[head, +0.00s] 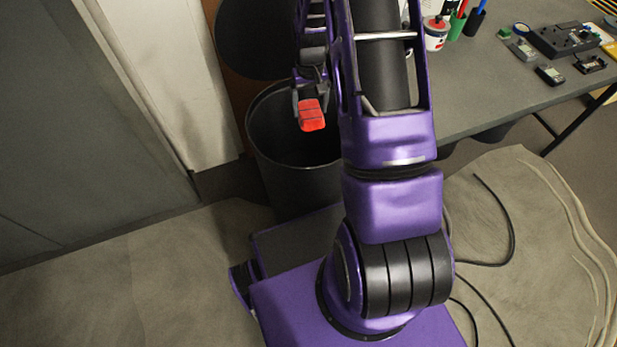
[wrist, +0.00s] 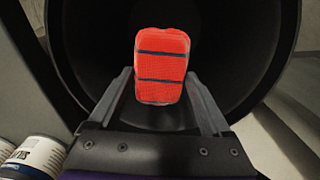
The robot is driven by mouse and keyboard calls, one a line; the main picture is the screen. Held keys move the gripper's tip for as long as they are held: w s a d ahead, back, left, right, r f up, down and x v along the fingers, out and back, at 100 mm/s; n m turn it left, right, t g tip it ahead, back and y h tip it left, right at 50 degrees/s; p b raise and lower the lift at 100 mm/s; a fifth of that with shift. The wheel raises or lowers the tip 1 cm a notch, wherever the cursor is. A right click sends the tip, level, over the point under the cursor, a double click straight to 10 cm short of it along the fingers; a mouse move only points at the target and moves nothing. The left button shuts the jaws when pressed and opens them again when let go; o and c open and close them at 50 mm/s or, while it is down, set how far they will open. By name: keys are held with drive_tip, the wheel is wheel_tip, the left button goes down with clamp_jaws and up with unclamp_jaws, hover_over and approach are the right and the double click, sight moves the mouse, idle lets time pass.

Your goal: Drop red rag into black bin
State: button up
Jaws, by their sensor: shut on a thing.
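The red rag (head: 311,115) is a small folded block with dark stripes. My gripper (head: 310,98) is shut on it and holds it over the mouth of the black bin (head: 277,165), which stands on the floor left of the table. In the wrist view the rag (wrist: 162,65) sits between the two fingers of my gripper (wrist: 160,88), with the dark round inside of the bin (wrist: 245,60) behind it. The rag appears above the opening; its exact height over the rim is hard to tell. My arm hides the right part of the bin.
The grey table (head: 480,95) on the right holds a white-and-red tub (head: 435,36), green tape (head: 504,33) and several small electronic devices. In the wrist view, cans (wrist: 32,158) stand at the lower left. Black cables (head: 505,225) lie on the floor. A grey door (head: 80,120) is at the left.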

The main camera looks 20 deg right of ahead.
drive_tip(key=o, duration=1.1)
wheel_tip(320, 180, up, 18)
drive_tip(key=p, duration=0.2)
drive_tip(key=shift+f, duration=0.25)
